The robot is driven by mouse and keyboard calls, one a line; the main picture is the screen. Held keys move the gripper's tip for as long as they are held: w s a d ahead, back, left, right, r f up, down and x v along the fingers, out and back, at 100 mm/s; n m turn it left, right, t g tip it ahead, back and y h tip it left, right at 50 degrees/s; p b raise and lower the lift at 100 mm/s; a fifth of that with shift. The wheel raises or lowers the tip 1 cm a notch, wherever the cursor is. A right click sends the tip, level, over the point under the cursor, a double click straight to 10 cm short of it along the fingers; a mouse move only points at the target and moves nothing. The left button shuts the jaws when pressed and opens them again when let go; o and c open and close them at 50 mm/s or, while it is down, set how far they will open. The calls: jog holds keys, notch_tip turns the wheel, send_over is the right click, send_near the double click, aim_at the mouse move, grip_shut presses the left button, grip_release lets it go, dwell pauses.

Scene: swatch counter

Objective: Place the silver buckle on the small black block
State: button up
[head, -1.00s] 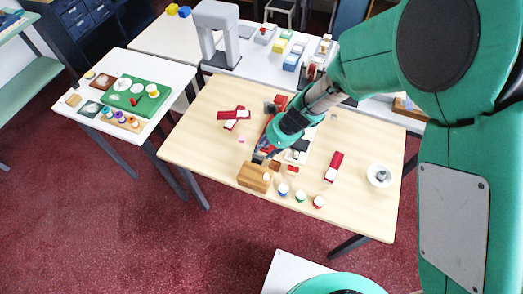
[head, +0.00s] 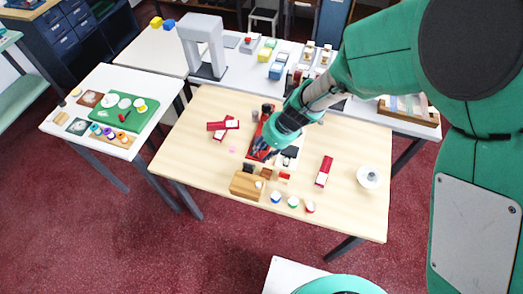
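My gripper (head: 262,153) is over the middle of the wooden table, above the red tray (head: 258,133) area. My arm comes in from the right and hides part of the tray. The fingers are small and dark, and I cannot tell whether they are open or hold anything. A small black block (head: 248,168) shows just behind the light wooden block (head: 243,186), below and left of my gripper. I cannot clearly make out the silver buckle; it may be too small or hidden by the gripper.
Small brown and red blocks (head: 284,175) and several coloured-lid jars (head: 293,202) are near the front. Red-and-white pieces lie left (head: 222,128) and right (head: 324,171). A white bowl (head: 367,178) holds something grey.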

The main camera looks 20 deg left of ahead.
dwell(0.4)
jog(key=s+d+r+n+t, duration=0.1)
jog(key=d+r+n+t, duration=0.2)
jog(key=d+r+n, duration=1.15)
jog(key=s+d+r+n+t+h, duration=0.1)
jog(key=s+d+r+h, duration=0.1)
jog(key=s+d+r, duration=0.5)
jog(key=s+d+r+n+t+h, duration=0.1)
jog(key=s+d+r+n+h, duration=0.1)
jog(key=s+d+r, duration=0.5)
jog(key=d+r, duration=0.4)
jog(key=d, duration=0.5)
jog(key=shift+r+t+h, duration=0.3)
jog(key=shift+r+t, duration=0.05)
jog(key=shift+t, duration=0.05)
jog(key=shift+s+a+n, duration=0.1)
jog(key=shift+n, duration=0.15)
jog(key=shift+f+b, duration=0.3)
jog(key=shift+f, duration=0.05)
